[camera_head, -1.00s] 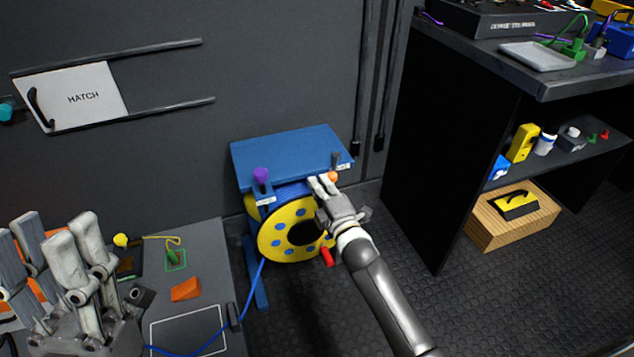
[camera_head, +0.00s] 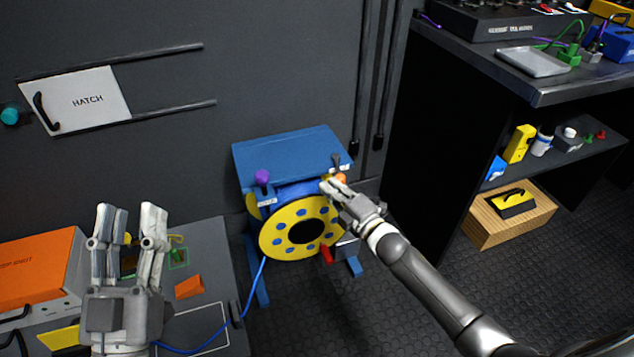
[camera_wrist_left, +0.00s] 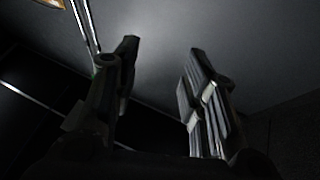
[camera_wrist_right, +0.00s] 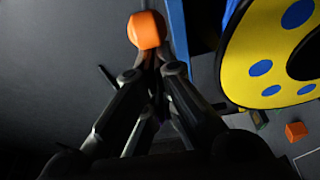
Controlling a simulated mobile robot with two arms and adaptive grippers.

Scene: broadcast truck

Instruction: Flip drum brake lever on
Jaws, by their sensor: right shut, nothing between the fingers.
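The cable drum (camera_head: 272,236) is yellow with blue dots and sits under a blue top (camera_head: 290,152). A purple knob (camera_head: 262,177) stands at its left above a small label. An orange knob (camera_head: 340,178) is at its right, and a dark lever (camera_head: 336,160) stands just above. The labels are too small to read. My right gripper (camera_head: 328,183) is shut and empty, its tips right beside the orange knob. In the right wrist view the orange knob (camera_wrist_right: 146,30) is just beyond the fingertips; contact is unclear. My left gripper (camera_head: 132,208) is open and empty, fingers up.
A red handle (camera_head: 327,254) is low on the drum. A grey bench with an orange wedge (camera_head: 189,287) and orange case (camera_head: 38,270) is at the left. A dark shelf unit (camera_head: 440,120) stands right of the drum. Floor between is clear.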

